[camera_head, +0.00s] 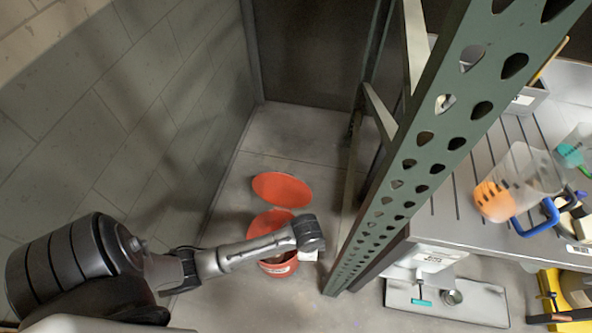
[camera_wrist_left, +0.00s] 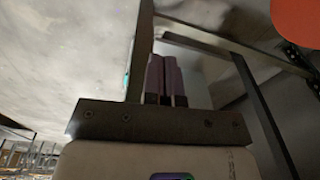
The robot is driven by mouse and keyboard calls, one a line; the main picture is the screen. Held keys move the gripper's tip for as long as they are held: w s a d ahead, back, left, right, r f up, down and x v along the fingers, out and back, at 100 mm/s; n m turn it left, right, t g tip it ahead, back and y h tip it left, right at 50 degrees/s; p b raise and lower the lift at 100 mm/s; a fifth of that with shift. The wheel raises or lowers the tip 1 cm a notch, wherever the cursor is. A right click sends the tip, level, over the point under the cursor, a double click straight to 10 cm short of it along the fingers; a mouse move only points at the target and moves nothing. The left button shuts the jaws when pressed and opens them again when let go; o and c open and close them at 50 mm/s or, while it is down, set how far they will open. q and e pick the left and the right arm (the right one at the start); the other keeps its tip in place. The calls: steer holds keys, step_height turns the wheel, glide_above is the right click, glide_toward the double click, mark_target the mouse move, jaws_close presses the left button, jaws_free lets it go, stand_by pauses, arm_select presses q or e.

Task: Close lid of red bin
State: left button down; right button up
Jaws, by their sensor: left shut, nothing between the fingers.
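The red bin (camera_head: 279,269) stands on the floor between the left wall and the green rack upright. Its lid (camera_head: 281,189) is open, seen as a red disc behind the bin's opening (camera_head: 270,222). My left arm crosses over the bin and hides part of its front. In the left wrist view my left gripper (camera_wrist_left: 167,62) is shut and empty. Its fingers are hidden in the head view, near the bin's right side. A red curved part (camera_wrist_left: 298,20) shows at that view's top right; I cannot tell whether it is lid or bin. My right gripper is not in view.
The green perforated rack upright (camera_head: 425,138) stands close to the right of the bin. A grey shelf (camera_head: 450,205) holds a clear measuring jug (camera_head: 522,180). The grey wall (camera_head: 130,110) is on the left. Clear floor lies behind the lid.

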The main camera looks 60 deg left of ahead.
arm_select(q)
steer(key=w+a+f+m+g+y+b, duration=0.1)
steer(key=w+a+f+m+b, duration=0.1)
steer(key=w+a+f+b, duration=0.4)
steer(key=w+a+f+m+g+b, duration=0.1)
steer(key=w+a+f+g+b, duration=0.15)
steer(key=w+a, duration=0.7)
steer(key=w+a+r+h+b, duration=0.1)
steer(key=w+a+r+b, duration=0.1)
steer(key=a+r+b, duration=0.35)
steer(key=w+a+r+n+h+b, duration=0.1)
steer(key=w+a+r+b, duration=0.1)
steer(key=a, duration=0.7)
steer(key=w+a+r+h+b, duration=0.1)
steer(key=a+r+b, duration=0.25)
steer(key=a, duration=0.35)
steer(key=s+d+f+p, duration=0.3)
steer(key=s+d+f, duration=0.2)
steer(key=f, duration=0.5)
steer(key=shift+p, duration=0.3)
